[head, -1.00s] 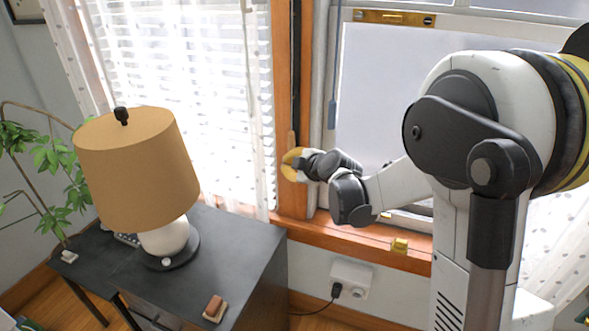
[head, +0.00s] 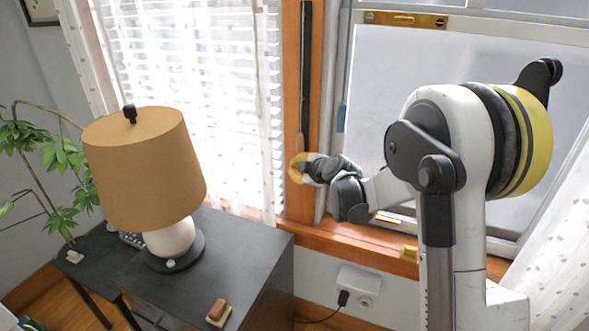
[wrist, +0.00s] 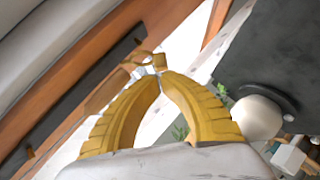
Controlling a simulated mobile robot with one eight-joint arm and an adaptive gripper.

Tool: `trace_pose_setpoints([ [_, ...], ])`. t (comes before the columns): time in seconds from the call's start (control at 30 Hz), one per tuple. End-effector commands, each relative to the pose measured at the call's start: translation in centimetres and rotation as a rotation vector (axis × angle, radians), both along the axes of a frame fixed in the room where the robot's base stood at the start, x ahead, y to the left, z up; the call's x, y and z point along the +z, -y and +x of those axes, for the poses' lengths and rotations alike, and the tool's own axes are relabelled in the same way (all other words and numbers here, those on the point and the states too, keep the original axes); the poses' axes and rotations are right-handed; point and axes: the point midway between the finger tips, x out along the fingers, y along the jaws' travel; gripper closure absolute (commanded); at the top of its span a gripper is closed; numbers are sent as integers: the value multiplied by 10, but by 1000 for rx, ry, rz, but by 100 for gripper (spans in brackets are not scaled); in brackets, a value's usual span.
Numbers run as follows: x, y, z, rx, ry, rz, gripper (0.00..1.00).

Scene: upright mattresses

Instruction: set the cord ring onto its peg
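My gripper (head: 296,168) has yellow fingers and is at the left wooden upright of the window, just below a tan wooden cord pull (head: 299,142). In the wrist view, the fingertips (wrist: 160,74) come together at a small pale piece (wrist: 149,70) just under tan wooden parts (wrist: 155,60). I take the pale piece to be the cord ring; it is small and partly hidden by the fingertips. I cannot make out the peg for certain in either view.
A table lamp (head: 145,165) stands on a dark cabinet (head: 245,243) at left, with a red-brown block (head: 218,310) near its front edge. A blue cord (head: 341,117) hangs by the window. A wooden sill (head: 345,246) runs below my arm. A plant (head: 60,160) is far left.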

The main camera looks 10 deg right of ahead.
Motion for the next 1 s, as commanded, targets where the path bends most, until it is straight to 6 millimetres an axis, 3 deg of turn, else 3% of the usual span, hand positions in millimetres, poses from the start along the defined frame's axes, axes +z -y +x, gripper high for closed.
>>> trace_pose_setpoints([
  [1.0, -16, 2, 3, 0, 94, -68, 100],
])
